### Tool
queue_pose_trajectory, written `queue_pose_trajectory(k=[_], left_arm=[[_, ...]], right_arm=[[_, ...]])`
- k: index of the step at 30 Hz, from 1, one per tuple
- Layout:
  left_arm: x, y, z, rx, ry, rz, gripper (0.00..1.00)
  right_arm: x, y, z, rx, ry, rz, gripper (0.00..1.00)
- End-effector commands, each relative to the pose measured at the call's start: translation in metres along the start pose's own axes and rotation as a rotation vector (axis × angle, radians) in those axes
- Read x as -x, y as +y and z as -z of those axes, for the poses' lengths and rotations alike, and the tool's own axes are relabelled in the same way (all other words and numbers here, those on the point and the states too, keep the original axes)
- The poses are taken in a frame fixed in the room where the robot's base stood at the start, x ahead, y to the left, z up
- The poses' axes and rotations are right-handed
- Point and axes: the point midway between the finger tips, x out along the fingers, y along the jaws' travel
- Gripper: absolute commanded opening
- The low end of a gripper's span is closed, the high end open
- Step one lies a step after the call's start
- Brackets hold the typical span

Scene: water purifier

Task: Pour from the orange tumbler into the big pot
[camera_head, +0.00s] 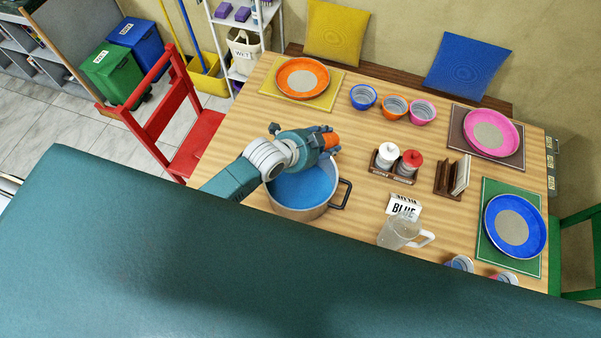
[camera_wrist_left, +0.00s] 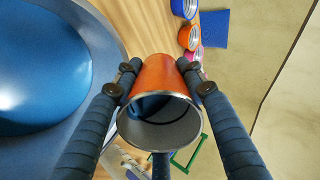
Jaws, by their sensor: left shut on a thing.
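The orange tumbler (camera_head: 331,140) is held by my left gripper (camera_head: 318,138), whose fingers close around its sides. In the left wrist view the tumbler (camera_wrist_left: 158,105) sits between the fingers with its metal-rimmed mouth facing the camera. Its inside looks dark and grey, and I cannot tell what it holds. The big pot (camera_head: 303,190) stands on the table below the gripper, with blue inside it. In the left wrist view the pot (camera_wrist_left: 45,70) is at the left, and the tumbler is beside its rim. My right gripper is not in view.
A clear pitcher (camera_head: 400,231) and a "BLUE" card (camera_head: 404,207) are right of the pot. White and red shakers (camera_head: 398,160) stand in a rack, near a napkin holder (camera_head: 452,176). Several bowls (camera_head: 394,105) and plates are on the table (camera_head: 235,130). A red chair (camera_head: 180,120) is at the left.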

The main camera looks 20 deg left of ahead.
Motion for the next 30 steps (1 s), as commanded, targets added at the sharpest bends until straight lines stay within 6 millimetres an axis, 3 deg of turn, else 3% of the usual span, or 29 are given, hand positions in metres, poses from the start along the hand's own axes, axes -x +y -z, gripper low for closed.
queue_pose_trajectory(k=[30], left_arm=[[0.0006, -0.0025, 0.002, 0.0, 0.069, 0.12, 0.09]], right_arm=[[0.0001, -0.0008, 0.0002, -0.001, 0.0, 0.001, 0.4]])
